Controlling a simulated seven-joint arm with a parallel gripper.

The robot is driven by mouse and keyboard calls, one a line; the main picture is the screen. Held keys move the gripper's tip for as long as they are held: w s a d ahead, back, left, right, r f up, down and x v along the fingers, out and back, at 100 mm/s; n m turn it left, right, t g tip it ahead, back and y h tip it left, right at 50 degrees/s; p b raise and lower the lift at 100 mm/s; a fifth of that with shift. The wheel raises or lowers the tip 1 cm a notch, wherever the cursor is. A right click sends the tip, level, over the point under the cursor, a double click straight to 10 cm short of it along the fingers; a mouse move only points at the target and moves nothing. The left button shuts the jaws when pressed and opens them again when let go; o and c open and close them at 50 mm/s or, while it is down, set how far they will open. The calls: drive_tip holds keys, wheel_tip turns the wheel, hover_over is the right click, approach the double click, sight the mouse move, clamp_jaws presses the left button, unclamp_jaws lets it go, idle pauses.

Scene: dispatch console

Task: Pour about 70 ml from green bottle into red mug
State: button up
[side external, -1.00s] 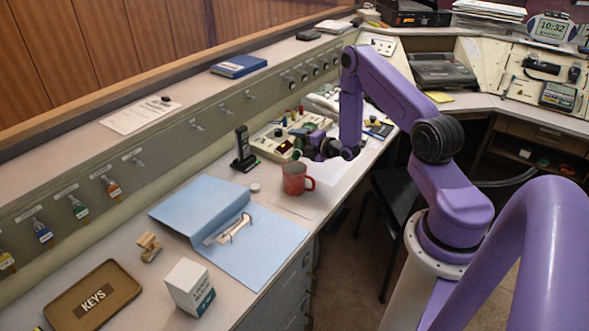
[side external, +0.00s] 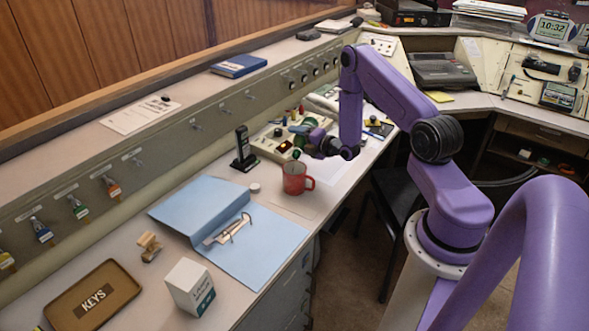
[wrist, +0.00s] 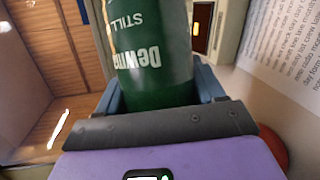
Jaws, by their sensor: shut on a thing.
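The green bottle (wrist: 152,50) fills the middle of the wrist view, its white lettering upside down there. My gripper (side external: 305,143) is shut around it, with blue-grey fingers on both sides in the wrist view (wrist: 160,95). In the side view only a small dark green part of the bottle (side external: 297,153) shows, just above the red mug; it looks tilted. The red mug (side external: 295,180) stands upright on the desk with its handle to the right, below my gripper. A red edge, perhaps the mug, shows at the lower right of the wrist view. Any liquid cannot be made out.
A black handset on a stand (side external: 243,150) and a control panel (side external: 272,145) are close behind the mug. A small white cap (side external: 254,187) lies left of it. An open blue folder (side external: 262,250), a white box (side external: 189,286) and a keys tray (side external: 92,296) lie nearer.

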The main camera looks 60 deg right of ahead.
drive_tip(key=shift+w+d+r, duration=0.1)
drive_tip(key=shift+d, duration=0.15)
drive_tip(key=shift+r, duration=0.2)
idle(1.6)
drive_tip(key=f+m+g, duration=0.1)
drive_tip(key=f, duration=0.1)
drive_tip(key=d+f+m+y, duration=0.1)
drive_tip(key=f+m, duration=0.1)
drive_tip(key=shift+w+g+y, duration=0.1)
drive_tip(key=shift+g+y, duration=0.2)
drive_tip(key=shift+g, duration=0.1)
drive_tip(key=shift+a+r+m+y, duration=0.15)
drive_tip(key=shift+m+y, duration=0.25)
drive_tip(key=shift+m, duration=0.2)
idle(1.5)
